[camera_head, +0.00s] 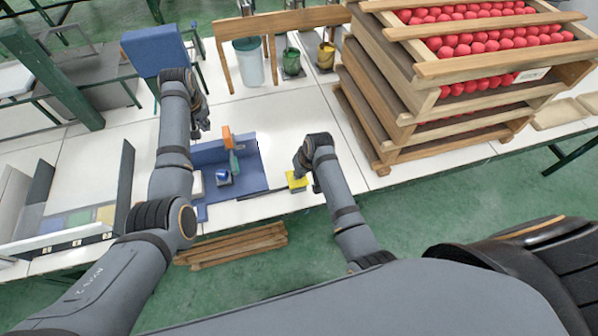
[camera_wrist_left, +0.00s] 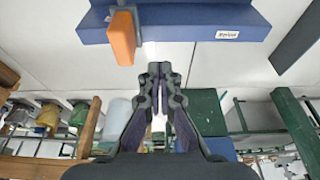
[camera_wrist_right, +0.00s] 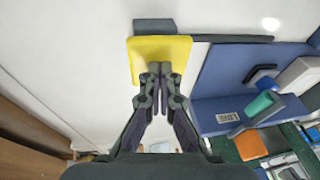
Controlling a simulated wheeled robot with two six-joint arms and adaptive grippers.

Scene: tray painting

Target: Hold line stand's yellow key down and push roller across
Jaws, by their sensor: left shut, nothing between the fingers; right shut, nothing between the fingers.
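The line stand is a blue board (camera_head: 249,176) on the white table, also in the left wrist view (camera_wrist_left: 190,30) and right wrist view (camera_wrist_right: 225,75). Its yellow key (camera_head: 296,183) sticks out at the right end; in the right wrist view the key is a yellow plate (camera_wrist_right: 150,50). My right gripper (camera_wrist_right: 161,68) is shut, its tips over the key's edge; I cannot tell how far the key is down. An orange block (camera_head: 227,136) and a teal cylinder (camera_head: 234,163), apparently the roller, sit on the stand. My left gripper (camera_wrist_left: 160,70) is shut and empty, behind the orange block and apart from it.
Wooden crates of red balls (camera_head: 470,45) stand at the right. A pale bucket (camera_head: 249,62) and green and yellow pots stand behind a wooden rail. A blue box (camera_head: 152,50) is at the back left. A tray with coloured squares (camera_head: 78,219) lies at the left.

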